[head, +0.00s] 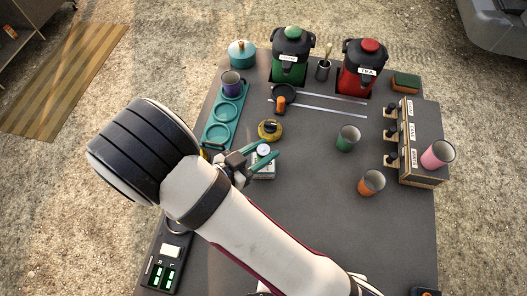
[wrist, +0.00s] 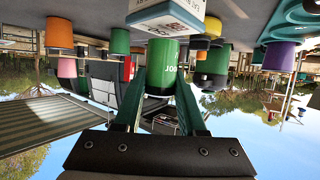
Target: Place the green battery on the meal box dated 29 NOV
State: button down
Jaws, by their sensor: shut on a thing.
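My gripper (head: 262,158) is shut on a green battery (wrist: 162,68), a cylinder with white lettering that starts "JO". The wrist view is upside down, and there the battery stands upright between the two green fingers. In the head view its pale round end (head: 263,149) shows between the fingertips. A whitish meal box (head: 264,173) is at the gripper, partly hidden beneath it. The box also shows in the wrist view (wrist: 160,12), right at the battery's lower end. I cannot tell whether they touch. The print on the box is too small to read for a date.
Close behind the gripper is a yellow-and-black round item (head: 270,130). A green cup (head: 348,138) and an orange cup (head: 371,183) stand to the right. A teal tray (head: 226,112) lies to the left. A black device with green displays (head: 165,270) is at front left.

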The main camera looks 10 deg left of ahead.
jog(key=shift+f, duration=0.45)
jog(key=shift+c, duration=2.4)
grip_release()
jog(key=shift+f, duration=0.15)
